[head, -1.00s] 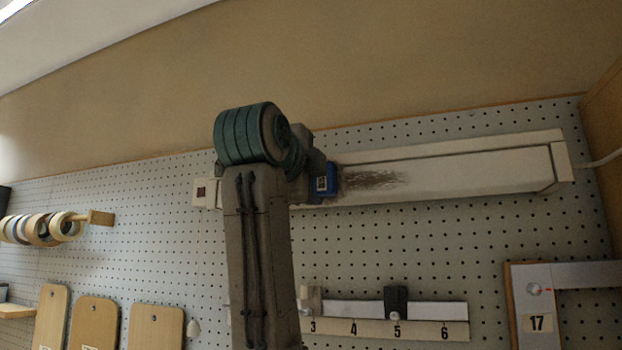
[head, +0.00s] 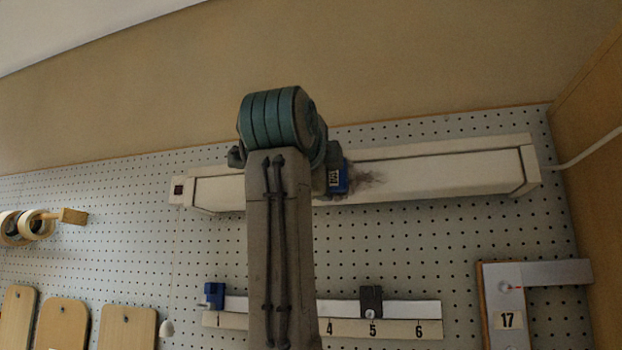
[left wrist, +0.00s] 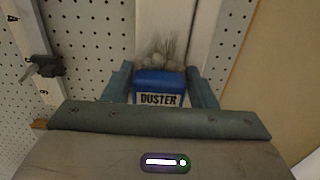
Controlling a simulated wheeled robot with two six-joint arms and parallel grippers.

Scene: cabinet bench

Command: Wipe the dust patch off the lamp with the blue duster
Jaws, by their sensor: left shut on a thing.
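The lamp (head: 440,176) is a long white bar fixed across the pegboard. A dark dust patch (head: 370,180) shows on its face just right of the blue duster (head: 341,177). In the left wrist view the dust patch (left wrist: 163,52) lies just beyond the duster (left wrist: 160,86), which carries a DUSTER label. My left gripper (left wrist: 162,84) is shut on the duster, with one finger on each side of it. The duster is at the lamp's face; whether it touches is hard to tell. My left arm hides part of the lamp. My right gripper is not in view.
A numbered rail (head: 390,328) with sliders is below the lamp. Tape rolls (head: 22,227) on a peg and wooden boards (head: 62,325) are at the left. A cable (head: 590,147) leaves the lamp's right end.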

